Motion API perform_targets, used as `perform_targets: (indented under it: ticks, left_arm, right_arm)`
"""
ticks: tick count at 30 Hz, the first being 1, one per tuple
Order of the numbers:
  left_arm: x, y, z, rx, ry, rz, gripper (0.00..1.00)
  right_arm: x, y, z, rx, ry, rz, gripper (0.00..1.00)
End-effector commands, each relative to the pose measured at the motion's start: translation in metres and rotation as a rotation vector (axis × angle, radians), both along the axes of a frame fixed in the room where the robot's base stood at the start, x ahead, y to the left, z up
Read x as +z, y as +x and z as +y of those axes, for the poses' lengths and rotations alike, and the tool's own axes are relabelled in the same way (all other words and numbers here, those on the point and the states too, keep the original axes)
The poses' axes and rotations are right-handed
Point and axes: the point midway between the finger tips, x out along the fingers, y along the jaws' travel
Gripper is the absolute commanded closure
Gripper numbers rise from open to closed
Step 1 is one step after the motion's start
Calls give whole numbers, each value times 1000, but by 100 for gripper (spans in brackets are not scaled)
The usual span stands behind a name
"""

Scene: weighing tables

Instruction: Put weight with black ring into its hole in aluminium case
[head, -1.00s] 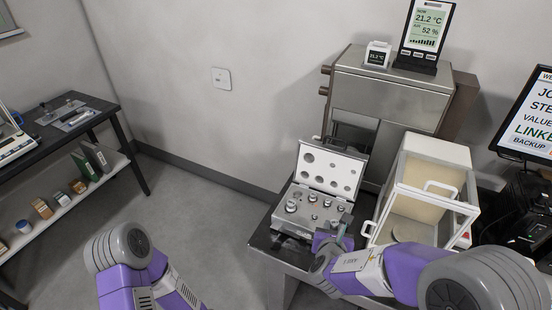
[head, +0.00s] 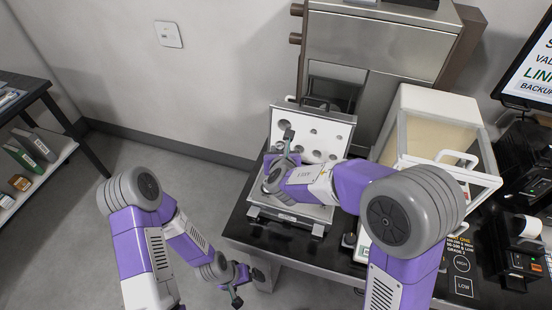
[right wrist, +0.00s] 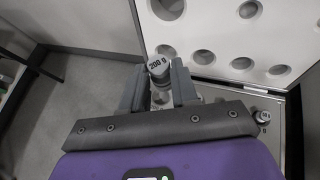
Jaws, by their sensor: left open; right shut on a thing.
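The aluminium case stands open on the dark table. Its white foam-lined lid (head: 337,135) with round holes is raised at the back. The case's front wall (head: 290,222) shows, but my right arm covers much of its inside. Another weight (right wrist: 262,117) stands in the case at right. My left gripper (head: 238,284) is open and empty, lower left of the case.
A white glass-fronted cabinet (head: 437,120) stands right of the case, with a balance display in front of it. A large metal unit (head: 385,45) is behind. A printer (head: 518,240) is at far right.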

Motion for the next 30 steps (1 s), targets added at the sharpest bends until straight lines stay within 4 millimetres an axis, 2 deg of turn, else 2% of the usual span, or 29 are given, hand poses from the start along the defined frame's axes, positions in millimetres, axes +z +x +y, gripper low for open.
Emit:
perform_targets:
  ticks: [1, 5, 11, 24, 30]
  left_arm:
    - [-6, 0, 0, -1, 0, 0, 0]
    - [-8, 0, 0, -1, 0, -1, 0]
    - [-15, 1, 0, -1, -1, -1, 0]
    - [-42, 1, 0, -1, -1, -1, 0]
    - [-44, 0, 0, -1, -1, -1, 0]
  right_arm:
    - [-5, 3, 7, 14, 2, -2, 100]
    - [-6, 5, 15, 31, 6, -1, 100]
    - [-16, 5, 15, 32, 4, -1, 100]
    - [-52, 5, 15, 30, 4, -1, 100]
    - [-56, 5, 15, 29, 5, -2, 100]
